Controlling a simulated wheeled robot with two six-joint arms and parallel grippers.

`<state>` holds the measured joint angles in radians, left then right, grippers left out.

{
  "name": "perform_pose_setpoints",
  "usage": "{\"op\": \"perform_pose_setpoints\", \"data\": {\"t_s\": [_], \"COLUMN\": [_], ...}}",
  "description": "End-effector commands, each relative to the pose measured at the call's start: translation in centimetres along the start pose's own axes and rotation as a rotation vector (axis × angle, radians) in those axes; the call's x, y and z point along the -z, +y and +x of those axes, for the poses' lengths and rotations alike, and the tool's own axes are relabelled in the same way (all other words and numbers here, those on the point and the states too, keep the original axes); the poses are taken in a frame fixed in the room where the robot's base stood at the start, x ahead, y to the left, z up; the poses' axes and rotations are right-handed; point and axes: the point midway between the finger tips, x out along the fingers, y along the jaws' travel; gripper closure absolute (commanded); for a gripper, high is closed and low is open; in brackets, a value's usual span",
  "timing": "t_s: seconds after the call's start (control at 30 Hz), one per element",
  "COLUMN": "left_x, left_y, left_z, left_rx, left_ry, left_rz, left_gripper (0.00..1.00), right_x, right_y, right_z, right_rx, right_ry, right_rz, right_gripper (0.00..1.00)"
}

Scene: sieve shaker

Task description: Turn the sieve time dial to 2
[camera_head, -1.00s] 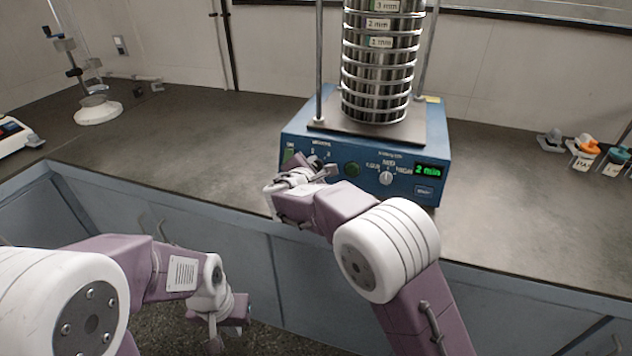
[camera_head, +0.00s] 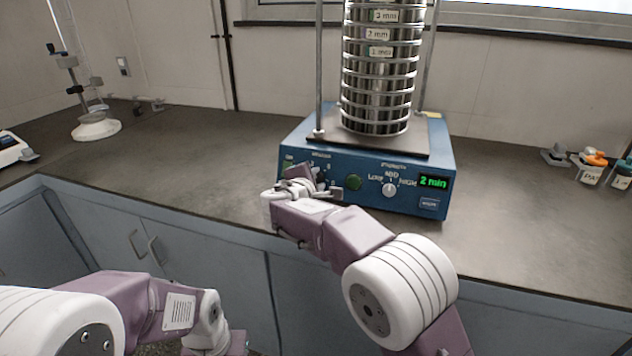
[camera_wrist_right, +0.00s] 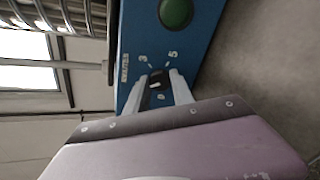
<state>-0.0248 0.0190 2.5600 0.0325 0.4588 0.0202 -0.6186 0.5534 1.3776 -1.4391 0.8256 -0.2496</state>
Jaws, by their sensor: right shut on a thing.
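The sieve shaker (camera_head: 345,199) is a blue box on the bench, with a stack of steel sieves (camera_head: 378,80) on top. Its green display (camera_head: 433,182) reads 2 min. My right gripper (camera_head: 318,187) is at the left part of the front panel. In the right wrist view my right gripper (camera_wrist_right: 163,92) is shut on the black time dial (camera_wrist_right: 155,92), with the numbers 3 and 5 beside it. The dial is mostly hidden in the head view. My left arm is at the lower left; its gripper's jaws do not show clearly (camera_head: 215,345).
A second dial (camera_head: 389,189) with Low, Med and High marks and a green button (camera_head: 354,182) are right of my right gripper. A white-based stand (camera_head: 96,130) is at the back left. Small jars (camera_head: 591,168) stand at the far right.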

Motion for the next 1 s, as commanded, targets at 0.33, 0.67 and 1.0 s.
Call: {"op": "perform_pose_setpoints", "data": {"t_s": [0.33,0.67,1.0], "left_x": [0.0,0.0,0.1], "left_y": [0.0,0.0,0.0], "left_z": [0.0,-0.1,-1.0], "left_rx": [0.0,0.0,0.0], "left_ry": [0.0,0.0,0.0], "left_rz": [0.0,0.0,0.0], "left_gripper": [1.0,1.0,1.0], "right_x": [0.0,0.1,0.0], "right_y": [-0.1,0.1,0.1], "right_z": [0.0,-1.0,-8.0], "right_rx": [0.001,-0.001,-0.001], "right_ry": [0.0,0.002,0.003], "right_rz": [-0.001,-0.002,-0.001], "right_gripper": [0.5,0.5,0.5]}}
